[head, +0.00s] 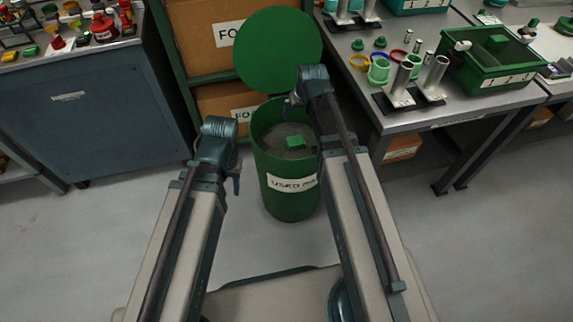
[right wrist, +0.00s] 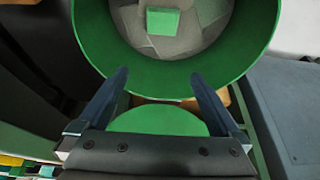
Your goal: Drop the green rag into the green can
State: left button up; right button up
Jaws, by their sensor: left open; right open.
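The green can (head: 287,190) stands on the floor in front of me with its round green lid (head: 278,50) raised; its label is partly readable as "USED". The green rag (head: 295,142), a small folded block, lies inside the can on grey material. In the right wrist view the rag (right wrist: 163,21) rests on grey cloth-like pieces, with nothing gripping it. My right gripper (right wrist: 158,82) is open and empty by the can's rim (right wrist: 180,82), apart from the rag. My left gripper (head: 236,182) is left of the can; its fingers are small and partly hidden.
A steel table (head: 470,115) at the right holds a green bin (head: 492,70), metal tubes and rings. A dark blue cabinet (head: 95,110) with small coloured parts stands at the left. Cardboard boxes (head: 205,35) sit on a green rack behind the can. Floor left of the can is clear.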

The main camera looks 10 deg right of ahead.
jog(key=p+v, duration=0.7)
jog(key=v, duration=0.2)
jog(key=shift+r, duration=0.2)
jog(key=shift+s+a, duration=0.15)
jog(key=s+a+f+n+g+h, duration=0.1)
jog(key=s+a+n+g, duration=0.1)
jog(key=s+a, duration=0.6)
jog(key=s+a+f+n+g, duration=0.1)
jog(key=s+a+g, duration=0.3)
jog(key=s, duration=0.5)
notch_tip(320, 180, up, 18)
jog(key=a+t+p, duration=0.1)
jog(key=p, duration=1.6)
jog(key=shift+s+f+p, duration=0.25)
jog(key=shift+s+p, duration=0.05)
jog(key=shift+s, duration=0.2)
jog(key=shift+a, duration=0.15)
